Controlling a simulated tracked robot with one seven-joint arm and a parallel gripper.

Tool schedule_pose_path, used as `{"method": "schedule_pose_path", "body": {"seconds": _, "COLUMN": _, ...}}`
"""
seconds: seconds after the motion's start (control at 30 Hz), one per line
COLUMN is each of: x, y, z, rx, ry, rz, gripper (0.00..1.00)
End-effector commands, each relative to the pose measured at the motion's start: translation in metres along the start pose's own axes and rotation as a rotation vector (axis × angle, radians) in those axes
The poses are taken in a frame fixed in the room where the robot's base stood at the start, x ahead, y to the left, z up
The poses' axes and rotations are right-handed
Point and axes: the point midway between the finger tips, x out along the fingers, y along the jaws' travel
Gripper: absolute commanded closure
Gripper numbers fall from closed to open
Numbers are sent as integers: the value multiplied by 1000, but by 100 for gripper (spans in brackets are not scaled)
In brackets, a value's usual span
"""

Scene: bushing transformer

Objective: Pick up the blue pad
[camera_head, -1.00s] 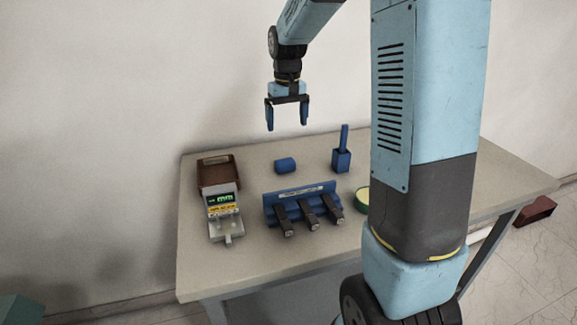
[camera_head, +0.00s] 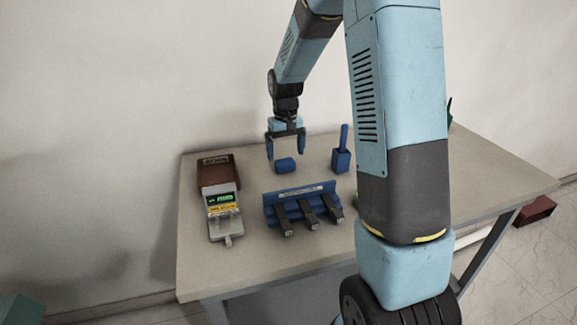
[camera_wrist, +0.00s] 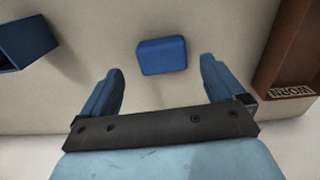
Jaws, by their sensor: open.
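The blue pad (camera_head: 285,165) is a small rounded blue block lying on the table, behind the blue rack. In the wrist view the pad (camera_wrist: 162,56) lies ahead of the fingertips, roughly centred between them. My gripper (camera_head: 286,156) is open and empty, pointing down just above and around the pad in the head view. In the wrist view my gripper (camera_wrist: 162,64) shows its two blue fingers spread apart with nothing between them. I cannot tell whether a finger touches the pad.
A blue rack (camera_head: 300,190) with black-handled tools stands in front. A blue holder (camera_head: 341,160) with an upright handle stands to the right. A brown box (camera_head: 216,166) and a meter with green display (camera_head: 222,200) are at left. Bare table (camera_head: 260,270) lies at the front.

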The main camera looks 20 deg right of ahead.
Motion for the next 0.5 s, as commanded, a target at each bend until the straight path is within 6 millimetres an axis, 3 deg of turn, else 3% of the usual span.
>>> {"method": "schedule_pose_path", "body": {"seconds": 0.23, "x": 34, "y": -3, "z": 2, "rx": -1, "ry": -3, "rz": 0, "gripper": 4}}
{"method": "schedule_pose_path", "body": {"seconds": 0.5, "x": 45, "y": -3, "z": 2, "rx": 0, "ry": 0, "rz": 0, "gripper": 4}}
